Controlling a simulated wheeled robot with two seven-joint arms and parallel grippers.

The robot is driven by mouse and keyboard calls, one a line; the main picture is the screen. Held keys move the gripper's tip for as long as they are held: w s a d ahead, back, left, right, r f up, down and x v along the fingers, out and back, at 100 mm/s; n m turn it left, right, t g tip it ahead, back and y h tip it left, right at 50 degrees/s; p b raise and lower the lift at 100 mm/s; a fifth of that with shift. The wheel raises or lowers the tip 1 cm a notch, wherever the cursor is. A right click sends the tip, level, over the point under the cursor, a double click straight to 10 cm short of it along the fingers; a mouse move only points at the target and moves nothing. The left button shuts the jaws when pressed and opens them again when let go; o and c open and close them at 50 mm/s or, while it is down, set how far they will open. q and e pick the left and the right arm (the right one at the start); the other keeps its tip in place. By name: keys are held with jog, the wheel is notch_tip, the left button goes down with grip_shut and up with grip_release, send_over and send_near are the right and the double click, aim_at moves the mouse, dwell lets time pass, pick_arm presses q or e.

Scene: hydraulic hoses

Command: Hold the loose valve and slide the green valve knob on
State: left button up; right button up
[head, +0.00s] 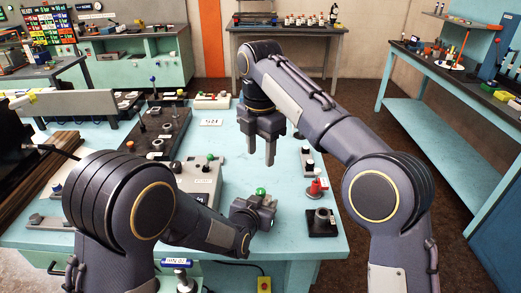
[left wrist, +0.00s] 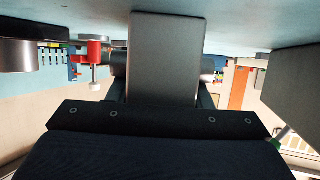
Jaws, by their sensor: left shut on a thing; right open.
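My left gripper (head: 262,208) is low over the front of the light blue table, shut on what appears to be the loose valve. In the left wrist view a dark cylindrical part (left wrist: 119,66) shows on both sides of the near grey finger, which hides its middle. The green valve knob (head: 261,191) shows at the top of the left gripper; I cannot tell whether it sits on the valve or behind it. My right gripper (head: 262,152) points down, open and empty, above and behind the green knob.
A red fitting (head: 315,188) and a dark block with a round socket (head: 321,222) stand right of my left gripper. A grey box (head: 198,178) with knobs stands left, and a dark panel (head: 160,132) lies farther back. Some bare table (head: 235,165) lies between.

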aim_at(261, 190)
notch_tip(261, 190, down, 12)
jog(key=n, duration=0.9)
jog(key=c, duration=1)
